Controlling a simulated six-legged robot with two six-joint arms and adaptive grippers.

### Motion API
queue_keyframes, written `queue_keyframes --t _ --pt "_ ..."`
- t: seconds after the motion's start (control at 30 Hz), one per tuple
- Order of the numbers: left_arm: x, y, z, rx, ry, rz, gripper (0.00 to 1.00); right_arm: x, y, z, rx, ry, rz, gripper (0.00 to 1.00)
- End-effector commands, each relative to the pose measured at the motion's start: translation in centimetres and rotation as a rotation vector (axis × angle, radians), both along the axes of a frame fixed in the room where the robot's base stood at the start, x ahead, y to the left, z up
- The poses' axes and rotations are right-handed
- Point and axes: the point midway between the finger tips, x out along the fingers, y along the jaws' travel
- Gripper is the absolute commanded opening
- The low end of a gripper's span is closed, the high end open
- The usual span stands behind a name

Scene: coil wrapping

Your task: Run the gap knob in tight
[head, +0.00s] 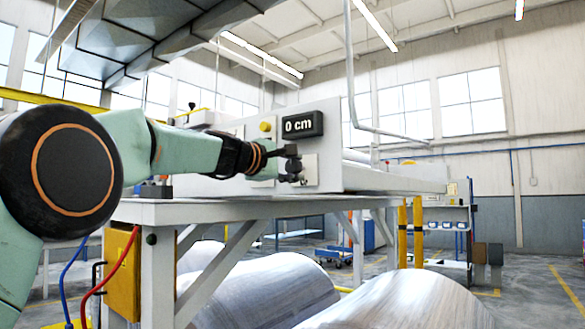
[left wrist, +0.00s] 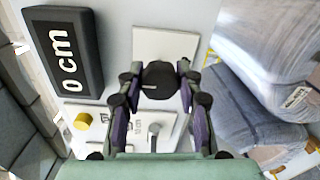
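The gap knob (left wrist: 159,80) is a dark round knob on a pale plate of the machine panel, in the left wrist view. My left gripper (left wrist: 158,76) has its two fingers on either side of the knob, with a narrow gap showing at each side. It looks open, and any contact deeper in is hard to see. In the head view my left gripper (head: 291,158) is at the panel's front face. A black display (head: 303,124) above it reads "0 cm"; it also shows in the left wrist view (left wrist: 68,52). My right gripper is not in view.
A yellow button (head: 265,127) sits left of the display. A small grey lever (left wrist: 154,132) is on a plate between my fingers' bases. The panel stands on a white-framed table (head: 240,208). Large wrapped coils (head: 270,290) lie below in front, and yellow posts (head: 410,230) stand at right.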

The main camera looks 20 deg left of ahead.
Motion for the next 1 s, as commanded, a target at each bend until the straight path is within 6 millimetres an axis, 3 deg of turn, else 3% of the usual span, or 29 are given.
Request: queue_keyframes --t 0.27,0.67,1.0 --pt "0.0 0.0 -0.1 0.000 0.002 0.000 0.58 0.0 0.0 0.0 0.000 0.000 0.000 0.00" --pt "-0.4 0.2 0.0 -0.004 0.001 0.001 0.58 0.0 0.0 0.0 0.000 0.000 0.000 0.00" --pt "-3.9 1.5 0.2 -0.006 0.001 0.001 0.58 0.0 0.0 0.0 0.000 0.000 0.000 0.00"
